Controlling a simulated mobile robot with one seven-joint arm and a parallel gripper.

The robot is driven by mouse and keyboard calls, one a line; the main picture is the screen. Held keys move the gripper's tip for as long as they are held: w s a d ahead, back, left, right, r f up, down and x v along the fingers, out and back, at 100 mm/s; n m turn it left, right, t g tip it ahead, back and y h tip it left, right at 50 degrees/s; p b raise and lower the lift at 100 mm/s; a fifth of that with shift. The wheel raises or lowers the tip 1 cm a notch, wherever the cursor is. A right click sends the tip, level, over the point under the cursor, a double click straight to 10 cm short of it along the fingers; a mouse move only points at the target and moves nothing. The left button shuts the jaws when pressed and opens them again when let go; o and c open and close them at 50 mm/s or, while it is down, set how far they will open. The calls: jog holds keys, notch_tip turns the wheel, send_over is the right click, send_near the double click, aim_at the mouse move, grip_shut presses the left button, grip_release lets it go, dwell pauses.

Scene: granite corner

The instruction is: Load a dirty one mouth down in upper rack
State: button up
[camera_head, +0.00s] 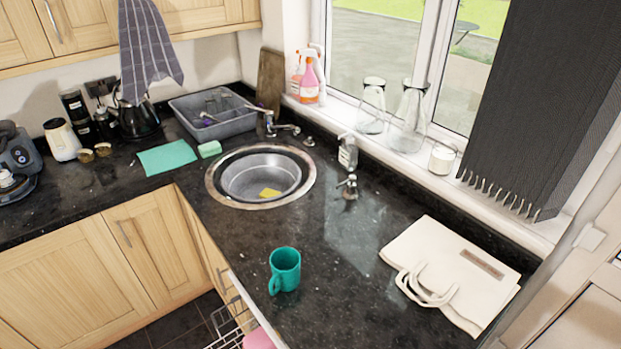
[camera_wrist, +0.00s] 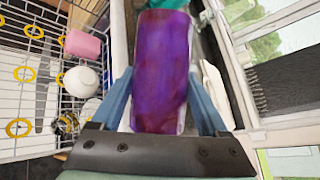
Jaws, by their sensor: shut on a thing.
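In the wrist view my gripper (camera_wrist: 162,82) is shut on a tall purple tumbler (camera_wrist: 160,60) with reddish smears, its blue fingers along either side. I cannot tell which way its mouth faces. The white wire upper rack (camera_wrist: 68,113) is pulled out at the left of that view, beside the held tumbler. It holds a pink cup (camera_wrist: 83,46) and a white cup (camera_wrist: 80,81). A teal mug (camera_head: 285,270) stands upright on the counter in the head view. My gripper is not in the head view, where only a corner of the rack (camera_head: 232,335) shows at the bottom.
Yellow rings (camera_wrist: 20,128) show in the rack area. The dark counter (camera_head: 340,300) carries a white cloth bag (camera_head: 455,265) at right and a round sink (camera_head: 260,176) behind the mug. Glass jugs (camera_head: 408,118) stand on the window sill. Counter around the teal mug is clear.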

jog(key=m, duration=0.2)
jog(key=m+p, duration=0.1)
jog(key=m, duration=0.2)
jog(key=shift+r+m, duration=0.2)
jog(key=shift+m, duration=0.1)
jog(key=m+p, duration=0.1)
jog(key=m, duration=0.2)
jog(key=shift+f+m, duration=0.1)
jog(key=shift+m, duration=0.3)
jog(key=shift+f, duration=0.1)
jog(key=b, duration=0.2)
jog(key=shift+s+a+f+b, duration=0.1)
jog(key=shift+f+b, duration=0.25)
jog(key=shift+f, duration=0.05)
jog(key=shift+r+b, duration=0.1)
jog(key=shift+b, duration=1.05)
